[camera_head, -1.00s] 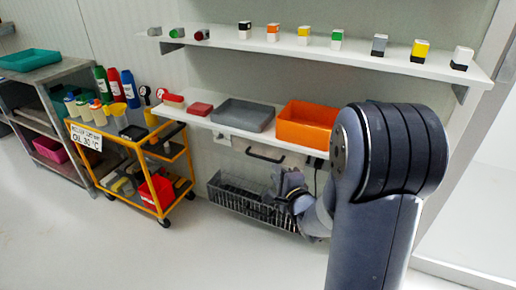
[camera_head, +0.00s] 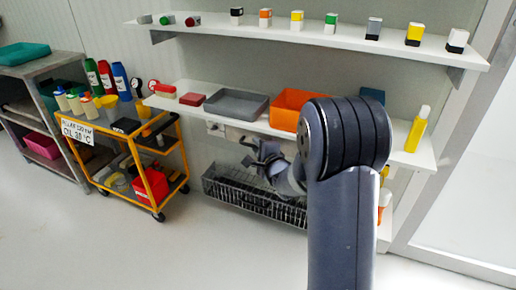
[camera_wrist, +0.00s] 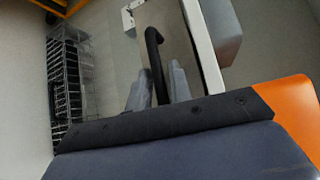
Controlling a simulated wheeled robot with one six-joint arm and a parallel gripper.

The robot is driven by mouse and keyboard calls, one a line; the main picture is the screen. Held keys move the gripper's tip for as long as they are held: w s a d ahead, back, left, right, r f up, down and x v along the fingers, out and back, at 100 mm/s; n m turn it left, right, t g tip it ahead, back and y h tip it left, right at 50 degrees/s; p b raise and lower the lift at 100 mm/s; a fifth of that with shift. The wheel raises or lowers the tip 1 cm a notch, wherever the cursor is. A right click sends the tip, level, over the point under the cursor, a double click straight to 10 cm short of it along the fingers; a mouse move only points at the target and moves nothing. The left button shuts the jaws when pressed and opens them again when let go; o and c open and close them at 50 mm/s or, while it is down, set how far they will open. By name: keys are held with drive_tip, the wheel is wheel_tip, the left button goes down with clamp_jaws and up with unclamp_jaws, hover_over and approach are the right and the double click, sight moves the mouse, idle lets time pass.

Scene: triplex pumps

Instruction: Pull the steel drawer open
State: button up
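The steel drawer (camera_head: 233,133) hangs under the lower wall shelf, its front partly hidden by my arm in the head view. In the wrist view its pale steel front (camera_wrist: 176,38) fills the upper middle, with a black bar handle (camera_wrist: 152,50) on it. My gripper (camera_head: 262,155) is at the drawer front in the head view. In the wrist view my gripper (camera_wrist: 158,88) has its two grey fingers apart, one on each side of the handle, with small gaps showing. Whether a finger touches the handle is hard to tell.
A wire basket (camera_head: 235,194) stands below the drawer. The lower shelf (camera_head: 180,107) holds a grey tray (camera_head: 237,104) and an orange tray (camera_head: 287,110) just above. A yellow cart (camera_head: 150,170) stands to the left. The floor in front is clear.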

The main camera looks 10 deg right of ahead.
clamp_jaws()
idle(0.3)
drive_tip(key=s+a+b, duration=0.3)
drive_tip(key=s+a, duration=0.5)
drive_tip(key=s, duration=0.4)
drive_tip(key=shift+a, duration=0.4)
unclamp_jaws()
